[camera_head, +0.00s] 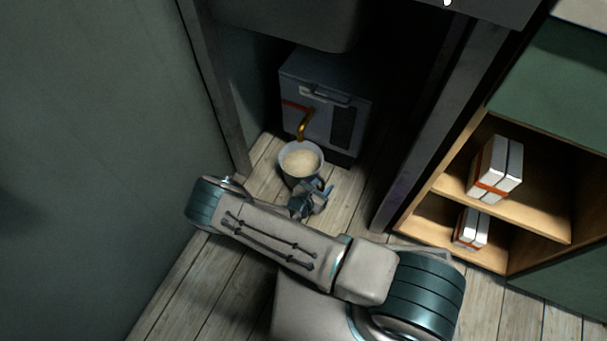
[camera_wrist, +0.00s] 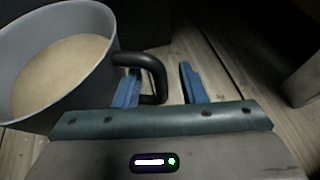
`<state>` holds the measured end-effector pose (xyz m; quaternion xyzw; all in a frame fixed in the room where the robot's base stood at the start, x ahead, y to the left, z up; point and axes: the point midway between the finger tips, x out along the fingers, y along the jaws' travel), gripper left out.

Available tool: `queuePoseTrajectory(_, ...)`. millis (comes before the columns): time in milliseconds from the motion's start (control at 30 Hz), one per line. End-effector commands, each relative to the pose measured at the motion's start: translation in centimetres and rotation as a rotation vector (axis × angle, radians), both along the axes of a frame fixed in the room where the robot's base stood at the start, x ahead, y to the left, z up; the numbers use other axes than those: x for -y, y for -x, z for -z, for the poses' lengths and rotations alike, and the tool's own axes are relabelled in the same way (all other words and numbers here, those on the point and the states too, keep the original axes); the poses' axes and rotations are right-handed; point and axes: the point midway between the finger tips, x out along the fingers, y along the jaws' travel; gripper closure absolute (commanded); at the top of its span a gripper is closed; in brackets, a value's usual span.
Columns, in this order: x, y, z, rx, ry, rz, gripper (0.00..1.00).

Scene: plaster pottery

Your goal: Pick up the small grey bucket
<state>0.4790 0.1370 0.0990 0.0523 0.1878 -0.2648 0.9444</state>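The small grey bucket (camera_head: 301,163) stands upright on the wooden floor, in front of a grey box-shaped machine. It holds pale beige material. In the wrist view the bucket (camera_wrist: 104,72) fills the left side, and its dark curved handle (camera_wrist: 154,76) points right. My gripper (camera_head: 318,190) is low, at the near right side of the bucket. In the wrist view my gripper's blue fingers (camera_wrist: 160,86) are apart.
The grey machine (camera_head: 322,105) with a brass spout (camera_head: 305,124) stands right behind the bucket, in a recess. A dark post (camera_head: 440,120) bounds the recess on the right. A wooden shelf (camera_head: 540,215) with white boxes (camera_head: 495,168) is farther right. A green wall (camera_head: 90,150) is at left.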

Motion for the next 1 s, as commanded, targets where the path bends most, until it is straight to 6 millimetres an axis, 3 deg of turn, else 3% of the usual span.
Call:
queuePoseTrajectory(267,0.3,-0.5,0.2,0.000,0.000,-0.001,0.62)
queuePoseTrajectory(400,0.3,-0.5,0.2,0.000,0.000,-0.001,1.00)
queuePoseTrajectory(1000,0.3,-0.5,-0.8,0.001,-0.001,0.005,1.00)
